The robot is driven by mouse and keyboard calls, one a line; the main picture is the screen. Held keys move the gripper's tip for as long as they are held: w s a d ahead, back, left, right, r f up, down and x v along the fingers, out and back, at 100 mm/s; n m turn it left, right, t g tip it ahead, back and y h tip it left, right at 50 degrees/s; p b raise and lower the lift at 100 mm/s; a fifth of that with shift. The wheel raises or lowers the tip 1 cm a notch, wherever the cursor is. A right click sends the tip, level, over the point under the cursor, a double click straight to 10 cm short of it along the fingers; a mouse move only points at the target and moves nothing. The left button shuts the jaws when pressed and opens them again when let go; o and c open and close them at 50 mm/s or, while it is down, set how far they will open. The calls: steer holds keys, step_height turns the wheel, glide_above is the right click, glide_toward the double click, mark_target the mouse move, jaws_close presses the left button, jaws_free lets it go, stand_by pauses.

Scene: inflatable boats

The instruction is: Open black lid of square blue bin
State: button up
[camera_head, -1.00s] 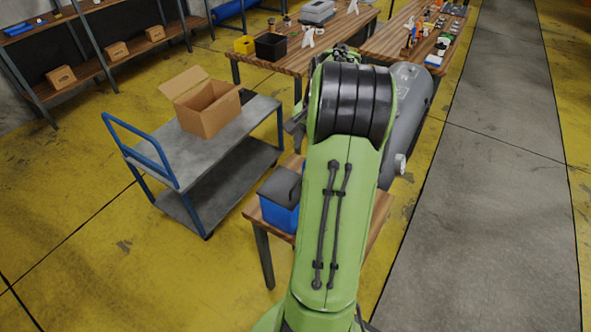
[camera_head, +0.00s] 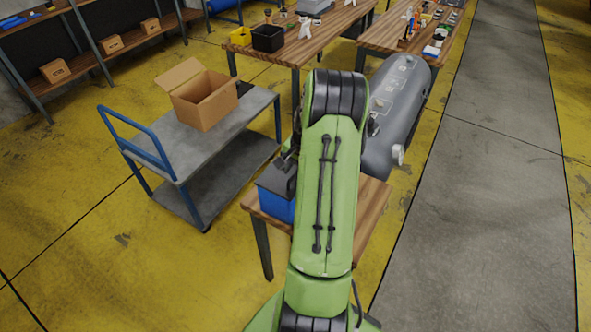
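The square blue bin (camera_head: 278,204) stands on a small wooden table, left of my green arm. Its black lid (camera_head: 277,179) lies over the top and looks closed. My arm hides the bin's right part. A dark part of my gripper (camera_head: 287,147) shows just behind the bin, at the left edge of my arm. Its fingertips are mostly hidden, so I cannot tell if it is open or touches the lid.
The small wooden table (camera_head: 369,212) has bare room on the right. A grey cart (camera_head: 222,133) with an open cardboard box (camera_head: 205,100) stands at the left. A grey tank (camera_head: 392,115) lies behind the table. Workbenches (camera_head: 318,42) stand farther back.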

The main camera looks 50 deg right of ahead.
jaws_close()
stand_by(1.4)
